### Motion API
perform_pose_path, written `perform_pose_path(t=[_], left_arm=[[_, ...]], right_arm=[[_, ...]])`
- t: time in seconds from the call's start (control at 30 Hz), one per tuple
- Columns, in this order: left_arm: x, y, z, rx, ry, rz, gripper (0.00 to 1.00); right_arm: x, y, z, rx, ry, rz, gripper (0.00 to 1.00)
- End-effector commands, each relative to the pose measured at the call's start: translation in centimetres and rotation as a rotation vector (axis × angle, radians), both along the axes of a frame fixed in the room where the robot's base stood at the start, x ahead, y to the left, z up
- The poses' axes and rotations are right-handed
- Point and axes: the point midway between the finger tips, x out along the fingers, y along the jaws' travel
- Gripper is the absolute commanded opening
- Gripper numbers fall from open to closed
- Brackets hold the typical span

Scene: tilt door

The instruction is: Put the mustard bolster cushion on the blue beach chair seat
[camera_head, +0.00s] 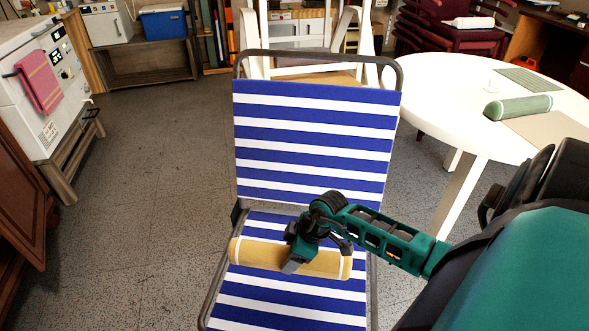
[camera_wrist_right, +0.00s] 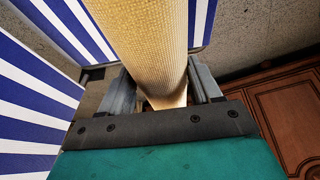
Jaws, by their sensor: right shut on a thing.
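The mustard bolster cushion (camera_head: 262,254) is a yellow cylinder with pale end bands, over the seat of the blue beach chair. My right gripper (camera_head: 294,262) is shut on its middle. The cushion also fills the space between the fingers in the right wrist view (camera_wrist_right: 145,45). The blue-and-white striped chair seat (camera_head: 290,300) lies under the cushion, and the striped backrest (camera_head: 315,140) rises behind. I cannot tell whether the cushion touches the seat or is held just above it. My left gripper is in neither view.
A round white table (camera_head: 440,85) stands at the right with a green bolster (camera_head: 518,107) on it. White appliances, one with a pink towel (camera_head: 41,82), stand at the left. The speckled floor left of the chair is clear.

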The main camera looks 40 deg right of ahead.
Motion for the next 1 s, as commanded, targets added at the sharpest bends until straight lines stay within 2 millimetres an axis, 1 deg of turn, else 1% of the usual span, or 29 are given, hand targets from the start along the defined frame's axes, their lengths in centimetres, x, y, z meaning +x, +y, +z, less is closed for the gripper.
perform_pose_path(t=[0.03,0.17,0.3,0.5,0.6,0.7,0.87,0.97,1.0], left_arm=[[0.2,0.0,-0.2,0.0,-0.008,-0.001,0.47],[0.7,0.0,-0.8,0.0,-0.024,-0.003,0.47],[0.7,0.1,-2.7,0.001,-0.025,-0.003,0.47],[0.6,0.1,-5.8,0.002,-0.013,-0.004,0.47],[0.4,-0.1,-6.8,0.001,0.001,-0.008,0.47],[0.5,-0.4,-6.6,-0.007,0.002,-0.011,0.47],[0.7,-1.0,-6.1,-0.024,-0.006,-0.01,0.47],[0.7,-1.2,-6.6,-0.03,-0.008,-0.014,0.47],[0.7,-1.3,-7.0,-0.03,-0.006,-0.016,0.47]], right_arm=[[-0.1,-0.3,-0.9,-0.002,0.0,-0.005,0.15],[-0.1,-0.4,-3.4,-0.001,0.0,-0.008,0.15],[-0.1,-0.4,-7.3,-0.002,0.001,-0.008,0.15],[-0.1,-0.3,-12.7,-0.003,0.0,-0.006,0.15],[-0.1,-0.3,-14.7,-0.002,0.0,-0.006,0.15],[0.0,-0.3,-15.9,-0.001,-0.002,-0.007,0.15],[0.0,-0.3,-16.6,-0.001,-0.002,-0.006,0.15],[-0.1,-0.3,-17.9,-0.002,0.0,-0.006,0.15],[-0.1,-0.3,-18.6,-0.001,-0.001,-0.006,0.15]])
